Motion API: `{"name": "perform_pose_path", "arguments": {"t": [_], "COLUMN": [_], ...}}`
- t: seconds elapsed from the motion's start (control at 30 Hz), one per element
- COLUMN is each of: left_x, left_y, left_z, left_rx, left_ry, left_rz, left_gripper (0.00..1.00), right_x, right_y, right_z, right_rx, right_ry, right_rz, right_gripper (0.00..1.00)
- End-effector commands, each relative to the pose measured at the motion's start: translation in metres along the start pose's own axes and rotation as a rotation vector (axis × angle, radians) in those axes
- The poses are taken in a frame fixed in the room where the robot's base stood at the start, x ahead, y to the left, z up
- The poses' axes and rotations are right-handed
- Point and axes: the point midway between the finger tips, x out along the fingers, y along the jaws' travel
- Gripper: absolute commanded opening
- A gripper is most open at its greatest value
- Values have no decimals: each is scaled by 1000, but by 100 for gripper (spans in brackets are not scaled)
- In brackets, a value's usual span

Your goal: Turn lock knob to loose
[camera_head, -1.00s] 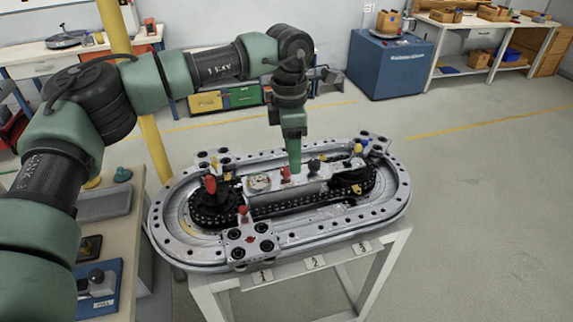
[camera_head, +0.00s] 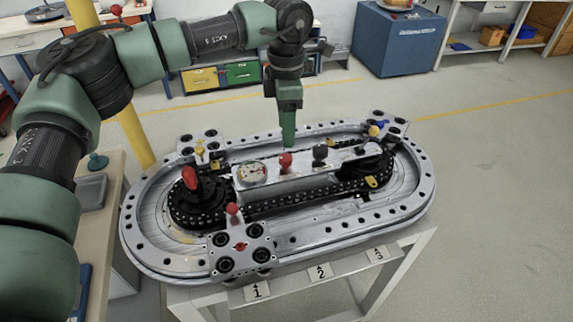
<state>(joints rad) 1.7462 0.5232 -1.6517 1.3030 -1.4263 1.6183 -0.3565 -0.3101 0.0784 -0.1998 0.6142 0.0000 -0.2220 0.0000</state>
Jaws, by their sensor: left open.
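The grey oval ring track (camera_head: 405,205) stands on a light stand. A red round knob (camera_head: 286,162) sits on the grey central plate, beside a round dial (camera_head: 251,172) and a black knob (camera_head: 320,154). A larger red handle (camera_head: 190,178) stands at the left end. A small red knob (camera_head: 232,209) is on the front carriage (camera_head: 241,250). I cannot tell which one is the lock knob. My left gripper (camera_head: 288,143) points down just above the central red knob, open and empty; its fingers are too small to make out. My right gripper is not in view.
A black chain (camera_head: 290,201) runs around the middle of the track. Yellow (camera_head: 374,131) and blue knobs sit at the back right. Labels 1, 2 and 3 are on the stand's front. A bench with a grey tray (camera_head: 91,190) is at left. Floor to the right is clear.

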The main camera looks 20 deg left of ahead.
Motion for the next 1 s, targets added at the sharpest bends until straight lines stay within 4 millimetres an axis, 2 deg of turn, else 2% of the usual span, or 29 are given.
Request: {"name": "perform_pose_path", "arguments": {"t": [0.07, 0.13, 0.27, 0.63, 0.8, 1.0], "left_x": [15, 19, 27, 82, 93, 94], "left_y": [0, 0, 0, 0, 0, 0], "left_z": [0, 0, 0, 0, 0, 0], "left_rx": [0, 0, 0, -1, 0, 0], "left_ry": [0, 0, 0, 1, 0, 0], "left_rz": [0, 0, 0, -1, 0, 1], "left_gripper": [52, 52, 52, 52, 52, 52], "right_x": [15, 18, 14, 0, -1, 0], "right_y": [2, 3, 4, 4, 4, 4], "right_z": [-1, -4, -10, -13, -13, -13], "right_rx": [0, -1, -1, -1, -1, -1], "right_ry": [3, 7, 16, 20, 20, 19], "right_rz": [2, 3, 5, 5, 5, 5], "right_gripper": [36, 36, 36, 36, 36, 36]}}
